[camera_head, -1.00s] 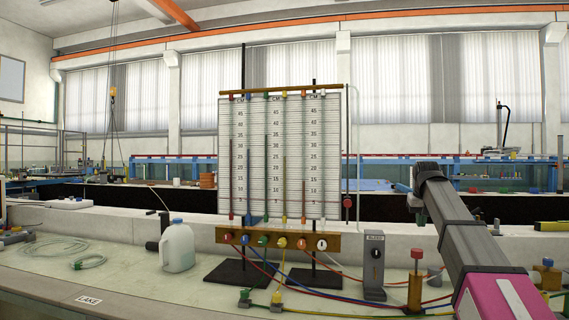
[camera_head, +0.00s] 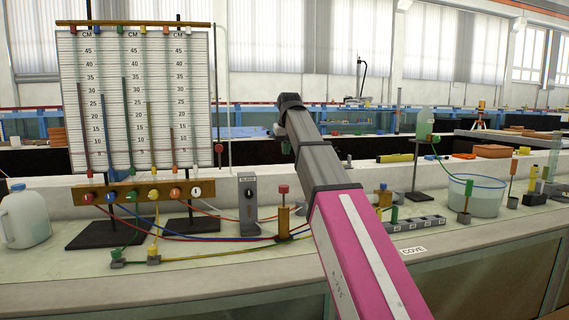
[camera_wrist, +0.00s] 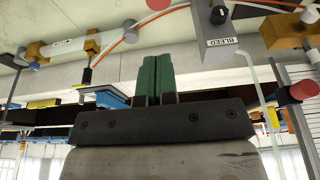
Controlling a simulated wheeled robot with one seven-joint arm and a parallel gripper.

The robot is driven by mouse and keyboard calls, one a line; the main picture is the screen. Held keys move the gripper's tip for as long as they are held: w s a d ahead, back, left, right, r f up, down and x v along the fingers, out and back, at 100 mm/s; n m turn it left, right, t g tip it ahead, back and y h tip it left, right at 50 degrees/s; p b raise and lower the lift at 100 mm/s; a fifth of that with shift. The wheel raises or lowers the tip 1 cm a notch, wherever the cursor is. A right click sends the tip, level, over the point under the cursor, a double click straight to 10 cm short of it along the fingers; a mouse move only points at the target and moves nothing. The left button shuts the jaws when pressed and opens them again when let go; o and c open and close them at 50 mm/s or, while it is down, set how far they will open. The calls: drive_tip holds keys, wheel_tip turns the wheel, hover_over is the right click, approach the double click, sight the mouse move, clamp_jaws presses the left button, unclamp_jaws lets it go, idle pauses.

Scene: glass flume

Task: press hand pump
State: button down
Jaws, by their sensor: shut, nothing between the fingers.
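A brass-coloured post with a red cap (camera_head: 283,212) stands upright on the bench, right of the grey BLEED box (camera_head: 248,205). It is the likeliest hand pump, but I cannot be sure. My arm crosses the head view above and right of it, and its far end is above the post. The BLEED box also shows there (camera_wrist: 212,28), apart from the fingers. A red round cap (camera_wrist: 158,4) is at the top edge.
A manometer board (camera_head: 140,100) stands on the left, with coloured hoses along the bench. A white jug (camera_head: 24,218) is at far left. A grey block with holes (camera_head: 415,222) and a water-filled tub (camera_head: 476,197) are on the right. The bench front right is clear.

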sight(284, 187)
drive_tip(key=x, duration=1.2)
drive_tip(key=shift+s+f, duration=0.1)
drive_tip(key=shift+s, duration=0.3)
drive_tip(key=shift+f, duration=0.45)
drive_tip(key=shift+f, duration=0.1)
drive_tip(key=shift+f, duration=2.5)
drive_tip(key=shift+w+r, duration=0.1)
drive_tip(key=shift+r, duration=0.25)
drive_tip(key=v, duration=1.3)
drive_tip(key=shift+w+r, duration=0.3)
